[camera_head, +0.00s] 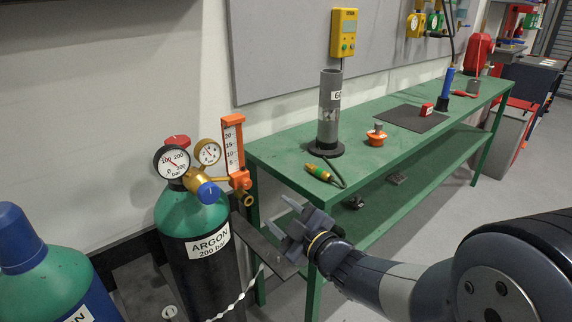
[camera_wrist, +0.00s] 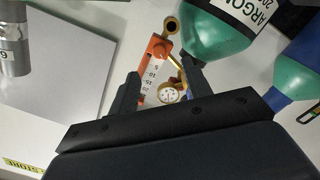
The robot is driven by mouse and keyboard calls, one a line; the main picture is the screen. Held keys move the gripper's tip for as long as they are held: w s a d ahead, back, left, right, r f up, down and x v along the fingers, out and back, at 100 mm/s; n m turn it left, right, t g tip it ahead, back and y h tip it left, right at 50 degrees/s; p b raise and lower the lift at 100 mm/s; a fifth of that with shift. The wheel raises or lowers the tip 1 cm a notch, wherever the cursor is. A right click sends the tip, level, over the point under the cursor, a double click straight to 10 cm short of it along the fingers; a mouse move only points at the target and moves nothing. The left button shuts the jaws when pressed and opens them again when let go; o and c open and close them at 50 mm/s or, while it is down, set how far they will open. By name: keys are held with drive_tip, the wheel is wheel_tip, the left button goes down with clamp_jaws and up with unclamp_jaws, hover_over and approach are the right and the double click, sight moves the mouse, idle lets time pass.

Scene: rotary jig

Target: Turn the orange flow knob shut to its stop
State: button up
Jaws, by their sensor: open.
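The orange flow knob (camera_head: 240,180) sits at the bottom of the orange flow meter (camera_head: 233,147), on the brass regulator of the dark argon cylinder (camera_head: 194,225). In the wrist view the orange knob (camera_wrist: 158,47) shows beyond the fingertips, with the scale tube (camera_wrist: 150,80) below it in the picture. My gripper (camera_head: 281,217) is open and empty, to the right of the knob and slightly lower in the head view. In the wrist view my gripper (camera_wrist: 160,82) has its two fingers apart, with the meter seen between them. I see no contact with the knob.
A blue regulator knob (camera_head: 209,193) and two round gauges (camera_head: 172,162) crowd the knob's left. A second cylinder (camera_head: 38,265) stands at the lower left. The green bench (camera_head: 280,150) stands behind my gripper, with a hose end (camera_head: 320,172) at its near edge.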

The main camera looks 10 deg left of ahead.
sight(248, 185)
drive_tip(key=shift+n+y, duration=0.3)
drive_tip(key=shift+y, duration=0.2)
drive_tip(key=x, duration=1.1)
drive_tip(key=shift+a+r, duration=0.15)
drive_tip(key=shift+r, duration=0.25)
drive_tip(key=shift+c, duration=0.6)
drive_tip(key=c, duration=0.9)
